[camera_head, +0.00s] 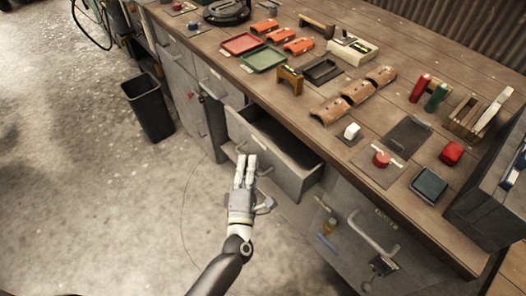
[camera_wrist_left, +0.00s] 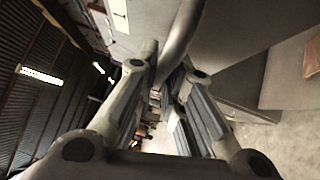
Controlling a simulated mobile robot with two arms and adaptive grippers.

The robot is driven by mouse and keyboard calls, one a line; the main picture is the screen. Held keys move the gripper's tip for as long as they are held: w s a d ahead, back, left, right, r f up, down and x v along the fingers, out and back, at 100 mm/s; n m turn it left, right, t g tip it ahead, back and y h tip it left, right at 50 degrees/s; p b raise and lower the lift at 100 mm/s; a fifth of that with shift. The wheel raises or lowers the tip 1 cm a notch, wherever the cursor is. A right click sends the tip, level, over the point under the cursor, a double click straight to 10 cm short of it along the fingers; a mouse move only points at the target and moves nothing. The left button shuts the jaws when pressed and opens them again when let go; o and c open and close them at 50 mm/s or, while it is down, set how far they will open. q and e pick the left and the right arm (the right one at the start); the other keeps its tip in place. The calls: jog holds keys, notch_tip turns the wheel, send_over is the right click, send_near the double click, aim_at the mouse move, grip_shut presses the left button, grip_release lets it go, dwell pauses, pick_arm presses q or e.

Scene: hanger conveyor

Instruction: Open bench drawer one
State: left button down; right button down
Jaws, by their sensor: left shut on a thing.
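A grey bench drawer (camera_head: 306,182) stands pulled partly out of the workbench, and its dark interior shows from above. It looks empty where I can see in. My left gripper (camera_head: 245,160) is at the front of this drawer, shut on its handle. In the left wrist view the curved grey handle (camera_wrist_left: 181,30) runs between the fingers of the gripper (camera_wrist_left: 168,75). The fingers hide part of the handle in the head view. I cannot read a number on this drawer. My right gripper is not in view.
The wooden bench top (camera_head: 300,110) holds trays, curved brown pieces, a red button (camera_head: 381,159) and other small items. Another front with a large handle (camera_head: 372,235) is closed at the right. A black bin (camera_head: 149,108) stands on the floor at left. The floor before the drawer is clear.

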pick_arm(q)
jog(key=s+a+p, duration=0.1)
jog(key=s+a, duration=0.9)
jog(key=shift+s+a, duration=0.2)
jog(key=shift+s, duration=0.05)
jog(key=c, duration=1.5)
grip_release()
jog(key=shift+s, duration=0.1)
jog(key=s, duration=0.4)
jog(key=s+f, duration=0.1)
jog(key=s, duration=0.6)
jog(key=shift+s+f, duration=0.35)
